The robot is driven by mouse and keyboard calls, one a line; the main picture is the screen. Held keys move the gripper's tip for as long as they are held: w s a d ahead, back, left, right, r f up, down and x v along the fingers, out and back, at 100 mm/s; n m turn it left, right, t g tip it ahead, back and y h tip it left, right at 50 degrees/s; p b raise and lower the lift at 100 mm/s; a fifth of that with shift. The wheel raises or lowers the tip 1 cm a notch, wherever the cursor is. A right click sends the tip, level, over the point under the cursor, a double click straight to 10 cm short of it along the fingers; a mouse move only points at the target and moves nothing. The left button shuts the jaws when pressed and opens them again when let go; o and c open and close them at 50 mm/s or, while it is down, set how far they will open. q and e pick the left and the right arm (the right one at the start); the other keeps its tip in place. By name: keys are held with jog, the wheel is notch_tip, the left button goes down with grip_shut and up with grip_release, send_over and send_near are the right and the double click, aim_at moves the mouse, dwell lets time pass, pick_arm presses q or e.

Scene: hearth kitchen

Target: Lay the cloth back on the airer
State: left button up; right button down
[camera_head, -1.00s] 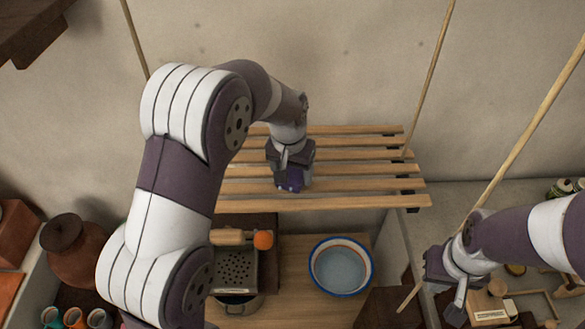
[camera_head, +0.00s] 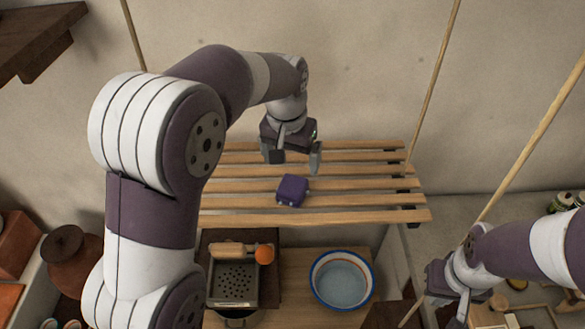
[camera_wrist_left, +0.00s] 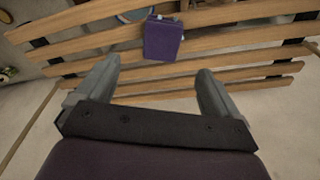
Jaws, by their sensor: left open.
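The cloth (camera_head: 292,190) is a small folded purple block. It lies on the front slats of the wooden airer (camera_head: 350,202), and it also shows in the left wrist view (camera_wrist_left: 163,40). My left gripper (camera_head: 292,165) is open and empty, above the slats and behind the cloth, apart from it. In the left wrist view its two fingers (camera_wrist_left: 155,90) are spread with slats between them. My right gripper (camera_head: 440,310) is low at the right, partly cut off by the frame edge; its jaws are not clear.
A brown jar (camera_head: 72,262) is at the left. Poles rise at the airer's sides. The slats right of the cloth are bare.

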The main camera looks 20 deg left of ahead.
pick_arm(q)
jog(key=s+a+f, duration=0.2)
jog(key=s+f, duration=0.2)
jog(key=s, duration=0.4)
jog(key=s+a+f+n, duration=0.1)
jog(key=s+a+f, duration=0.1)
jog(key=s+f, duration=0.3)
jog(key=s, duration=0.4)
jog(key=shift+a, duration=0.15)
jog(key=shift+s, duration=0.25)
